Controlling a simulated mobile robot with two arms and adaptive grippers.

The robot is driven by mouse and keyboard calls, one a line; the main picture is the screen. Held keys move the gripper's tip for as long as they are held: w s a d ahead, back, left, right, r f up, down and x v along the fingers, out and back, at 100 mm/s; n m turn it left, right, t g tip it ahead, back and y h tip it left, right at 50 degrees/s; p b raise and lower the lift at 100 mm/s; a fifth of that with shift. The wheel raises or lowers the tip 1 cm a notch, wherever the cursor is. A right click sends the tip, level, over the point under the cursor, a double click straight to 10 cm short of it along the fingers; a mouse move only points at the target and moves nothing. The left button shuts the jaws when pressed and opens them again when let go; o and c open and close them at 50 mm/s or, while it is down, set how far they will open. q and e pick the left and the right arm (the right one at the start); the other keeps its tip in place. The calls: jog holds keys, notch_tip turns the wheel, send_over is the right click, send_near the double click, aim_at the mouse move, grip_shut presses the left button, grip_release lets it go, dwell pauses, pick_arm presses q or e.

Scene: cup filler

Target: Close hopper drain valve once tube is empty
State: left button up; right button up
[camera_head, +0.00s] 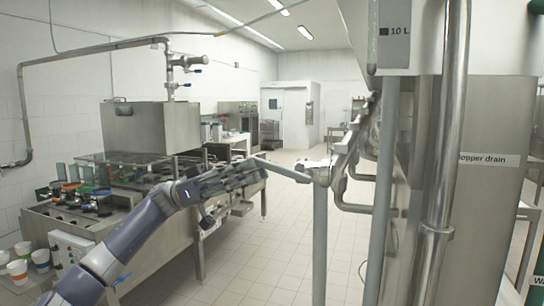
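A label reading "hopper drain" (487,160), its first letter cut off, is on the large steel hopper body (490,215) at the right. Left of it, a valve (325,172) sits on top of a vertical grey pipe (320,245). A slim grey lever (288,173) sticks out from the valve to the left. My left gripper (262,170) is at the lever's far left end, with its fingers pointing right. I cannot tell whether it touches the lever or how far the fingers are apart. A tube's fill level cannot be made out. My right gripper is not in view.
A steel filling machine (150,130) stands at the left, with paper cups (18,270) at its lower left. A shiny vertical pipe (440,170) and a box marked "10 L" (393,35) are close at the right. The tiled floor (265,250) in the middle is clear.

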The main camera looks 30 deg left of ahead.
aim_at(270, 163)
pick_arm(q)
jog(key=p+x, duration=0.1)
jog(key=x, duration=0.3)
jog(key=shift+a+r, duration=0.1)
jog(key=shift+r, duration=0.05)
jog(key=shift+w+d+r+p, duration=0.2)
jog(key=shift+d+p, duration=0.1)
jog(key=shift+d, duration=0.35)
jog(key=shift+a+f, duration=0.1)
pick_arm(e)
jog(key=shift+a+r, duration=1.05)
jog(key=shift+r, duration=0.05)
pick_arm(q)
grip_shut()
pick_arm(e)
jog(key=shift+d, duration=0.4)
